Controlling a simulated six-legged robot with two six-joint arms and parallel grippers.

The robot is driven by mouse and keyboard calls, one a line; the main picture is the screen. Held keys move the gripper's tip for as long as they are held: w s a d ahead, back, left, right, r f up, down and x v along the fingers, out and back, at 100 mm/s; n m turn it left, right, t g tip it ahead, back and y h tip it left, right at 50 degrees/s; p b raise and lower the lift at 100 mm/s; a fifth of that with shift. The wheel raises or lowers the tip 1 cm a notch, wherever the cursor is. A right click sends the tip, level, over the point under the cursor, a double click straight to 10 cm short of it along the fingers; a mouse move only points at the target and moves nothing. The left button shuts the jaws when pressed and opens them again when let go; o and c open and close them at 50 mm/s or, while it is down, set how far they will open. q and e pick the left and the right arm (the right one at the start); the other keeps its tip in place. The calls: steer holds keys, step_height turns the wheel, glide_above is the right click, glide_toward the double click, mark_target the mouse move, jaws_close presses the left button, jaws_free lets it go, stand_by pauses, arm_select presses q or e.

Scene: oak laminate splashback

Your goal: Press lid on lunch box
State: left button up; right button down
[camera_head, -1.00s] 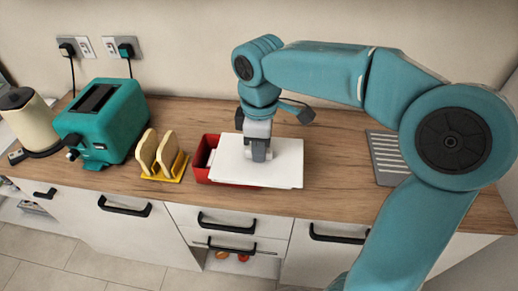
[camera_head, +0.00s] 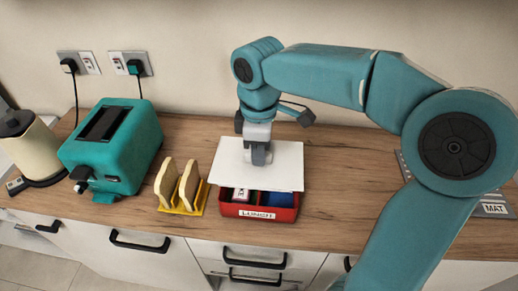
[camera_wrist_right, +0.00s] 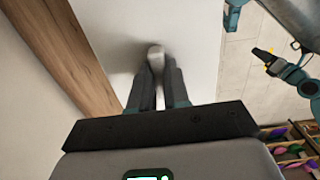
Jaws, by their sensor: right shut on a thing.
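The red lunch box (camera_head: 229,211), with a label on its front, stands on the wooden counter. Its front part is uncovered and shows a white item (camera_head: 241,194) and a blue item (camera_head: 279,199). The flat white lid (camera_head: 284,165) is over or behind the box's rear part, hiding it; I cannot tell the gap between them. My right gripper (camera_head: 258,156) is shut on the lid's pale knob (camera_wrist_right: 156,52), which shows in the right wrist view. A teal arm end with dark jaws (camera_wrist_right: 265,57), seemingly my left, shows there too, its opening unclear.
A yellow rack (camera_head: 186,209) with two bread slices stands close left of the box. Farther left are a teal toaster (camera_head: 135,140) and a cream kettle (camera_head: 32,150). A grey mat (camera_head: 494,210) lies at the right.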

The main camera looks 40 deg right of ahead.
mark_target(262, 169)
steer(key=shift+f, duration=0.15)
steer(key=shift+s+d+f+b, duration=0.15)
steer(key=shift+s+f+b, duration=0.05)
steer(key=shift+f+b, duration=0.4)
step_height(262, 169, down, 4)
steer(key=b, duration=0.3)
steer(key=shift+s+b, duration=0.1)
steer(key=shift+b, duration=0.3)
steer(key=shift+f+b, duration=0.35)
steer(key=shift+f, duration=0.25)
steer(key=shift+f, duration=0.1)
stand_by(0.3)
steer(key=shift+f, duration=0.5)
stand_by(1.0)
